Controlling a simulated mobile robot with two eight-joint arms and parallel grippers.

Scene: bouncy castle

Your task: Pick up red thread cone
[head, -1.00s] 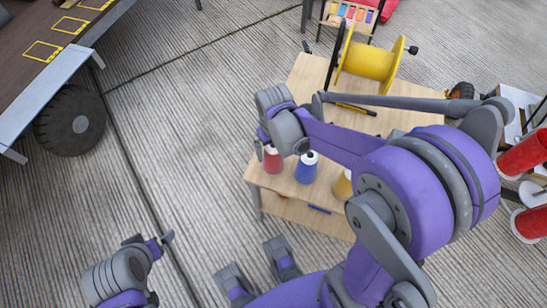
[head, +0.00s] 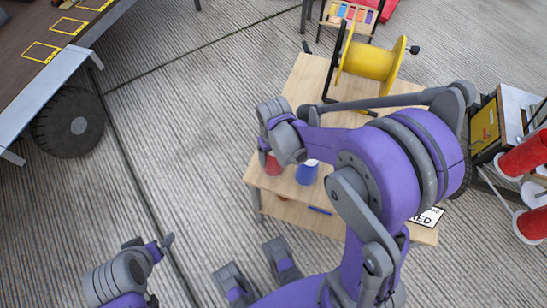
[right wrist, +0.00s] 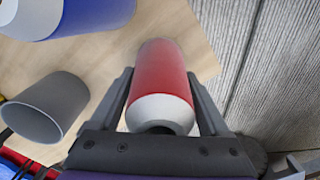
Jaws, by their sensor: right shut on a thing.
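The red thread cone (head: 273,166) stands near the left front corner of the wooden table (head: 300,84), its upper part hidden by my right gripper (head: 268,150) in the head view. In the right wrist view the cone (right wrist: 162,68), red with a pale end, sits between the two fingers of the right gripper (right wrist: 160,84), which is shut on it. I cannot tell whether the cone still touches the tabletop. My left gripper (head: 165,242) hangs low at the left, away from the table; its jaw state is unclear.
A blue cone (head: 307,173) stands just right of the red one. A grey cup-like cylinder (right wrist: 45,108) shows in the wrist view. A yellow spool (head: 370,60) is at the table's back. Floor left of the table is clear.

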